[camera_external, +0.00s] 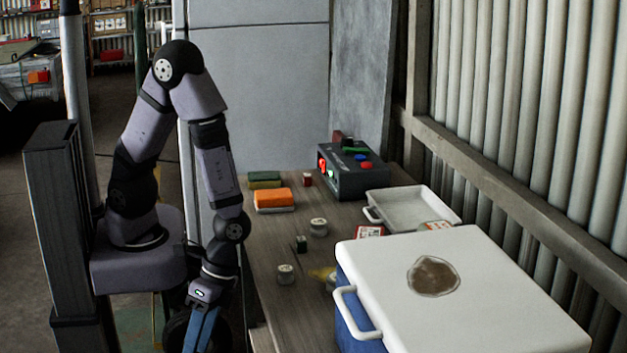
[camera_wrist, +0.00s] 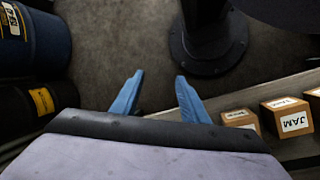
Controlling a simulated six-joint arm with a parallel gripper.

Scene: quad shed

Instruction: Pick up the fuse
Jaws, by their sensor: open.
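I cannot tell for sure which thing is the fuse. Small candidates on the workbench (camera_external: 262,245) are a dark green piece (camera_external: 301,244), a small red and white piece (camera_external: 307,180), and two whitish round pieces, one near the middle (camera_external: 318,228) and one nearer the front (camera_external: 285,274). My gripper (camera_external: 199,335) points down off the bench's left edge, apart from all of these. In the wrist view its blue fingers (camera_wrist: 158,90) are spread with only floor between them. None of the candidates shows clearly there.
A white-lidded blue cooler (camera_external: 362,290) fills the bench's front right. Behind it are a white tray (camera_external: 378,213) and a dark button box (camera_external: 352,180). Orange (camera_external: 274,199) and green (camera_external: 264,180) blocks lie at the back left. The wrist view shows JAM boxes (camera_wrist: 285,118) and barrels (camera_wrist: 30,45).

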